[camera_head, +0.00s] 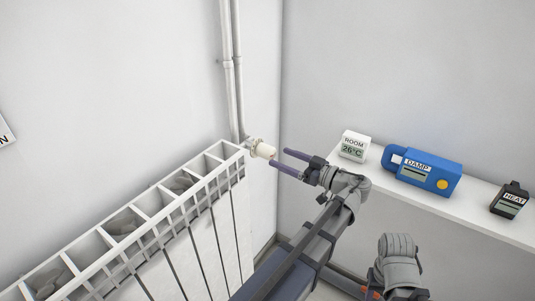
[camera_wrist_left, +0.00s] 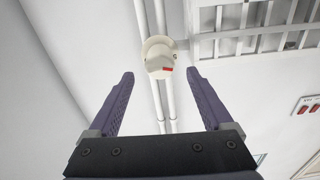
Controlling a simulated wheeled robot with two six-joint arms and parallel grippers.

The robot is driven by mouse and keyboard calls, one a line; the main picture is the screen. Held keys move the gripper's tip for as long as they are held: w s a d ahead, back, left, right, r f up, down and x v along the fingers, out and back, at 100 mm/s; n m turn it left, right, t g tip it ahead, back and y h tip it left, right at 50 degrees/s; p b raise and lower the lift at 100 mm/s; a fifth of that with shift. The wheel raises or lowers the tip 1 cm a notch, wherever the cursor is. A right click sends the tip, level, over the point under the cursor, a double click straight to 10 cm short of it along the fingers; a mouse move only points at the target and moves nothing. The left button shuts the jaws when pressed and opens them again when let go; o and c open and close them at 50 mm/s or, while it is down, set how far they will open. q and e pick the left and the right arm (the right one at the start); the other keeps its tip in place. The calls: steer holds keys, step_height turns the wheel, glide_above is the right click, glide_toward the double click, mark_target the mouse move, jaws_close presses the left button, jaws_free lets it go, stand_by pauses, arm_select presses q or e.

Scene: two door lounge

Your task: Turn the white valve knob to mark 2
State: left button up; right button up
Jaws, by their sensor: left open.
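The white valve knob (camera_head: 264,150) sits at the upper right end of the radiator, by the pipes. In the left wrist view the knob (camera_wrist_left: 158,60) shows a small red mark on its lower right side; no numbers can be read. My left gripper (camera_head: 278,158) is open, its two purple fingers pointing at the knob from the right. In the left wrist view the gripper (camera_wrist_left: 160,74) has the knob roughly centred just beyond its fingertips, with nothing between the fingers.
A white radiator (camera_head: 228,230) fills the lower left, with two pipes (camera_head: 233,85) up the wall. On the shelf (camera_head: 470,209) at right stand a white ROOM display reading 26°C (camera_head: 354,146), a blue DAMP device (camera_head: 422,174) and a dark HEAT device (camera_head: 510,199).

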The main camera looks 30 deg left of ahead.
mark_target(274, 154)
arm_select(q)
steer(key=a, duration=0.6)
steer(key=shift+w+a, duration=0.2)
steer(key=shift+w, duration=0.05)
jaws_close()
stand_by(0.5)
